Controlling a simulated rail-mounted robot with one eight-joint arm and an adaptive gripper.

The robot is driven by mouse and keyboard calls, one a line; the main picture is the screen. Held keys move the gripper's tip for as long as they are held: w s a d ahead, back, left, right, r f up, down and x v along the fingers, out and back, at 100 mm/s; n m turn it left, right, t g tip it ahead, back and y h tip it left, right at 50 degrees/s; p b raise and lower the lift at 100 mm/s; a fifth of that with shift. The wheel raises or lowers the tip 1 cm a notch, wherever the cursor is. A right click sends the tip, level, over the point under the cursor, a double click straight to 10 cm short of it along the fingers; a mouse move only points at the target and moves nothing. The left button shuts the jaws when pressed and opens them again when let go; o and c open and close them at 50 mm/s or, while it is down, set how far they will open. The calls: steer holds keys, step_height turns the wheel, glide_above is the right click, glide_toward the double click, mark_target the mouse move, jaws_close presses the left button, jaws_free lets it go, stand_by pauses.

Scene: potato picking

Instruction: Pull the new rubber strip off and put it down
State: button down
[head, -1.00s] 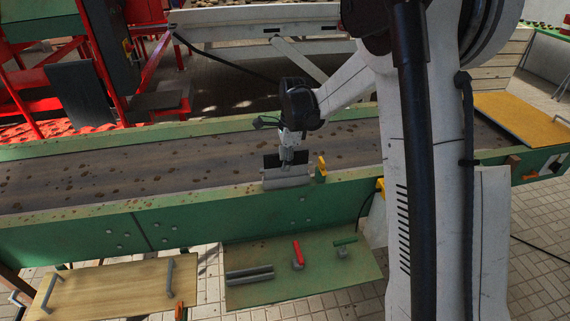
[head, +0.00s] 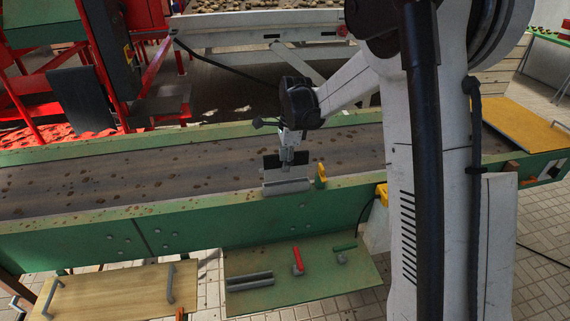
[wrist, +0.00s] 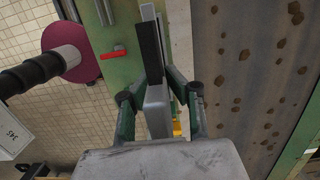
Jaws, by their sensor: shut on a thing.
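My gripper (head: 287,157) is over the near edge of the conveyor, with its fingers pointing down. In the wrist view the black strip (wrist: 148,55) runs lengthwise between the fingers (wrist: 155,90), close beside a pale bar (wrist: 148,12). The strip and the grey bar look to be touching; whether they are joined is hidden by my gripper.
A green shelf (head: 300,295) below the conveyor holds two grey bars (head: 250,281), a red-handled tool (head: 297,259) and a green-handled tool (head: 343,247). A yellow piece (head: 320,176) stands right of the grey bar. The belt (head: 130,176) carries scattered potatoes. The shelf's front part is bare.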

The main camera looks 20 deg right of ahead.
steer(key=shift+r, duration=0.1)
stand_by(0.4)
steer(key=shift+r+p, duration=0.45)
steer(key=shift+r, duration=0.95)
steer(key=shift+r+p, duration=0.5)
steer(key=shift+r, duration=1)
steer(key=shift+r, duration=0.15)
steer(key=shift+r+p, duration=0.5)
steer(key=shift+r, duration=0.85)
steer(key=shift+r, duration=0.1)
steer(key=shift+r+p, duration=0.5)
steer(key=shift+r, duration=0.95)
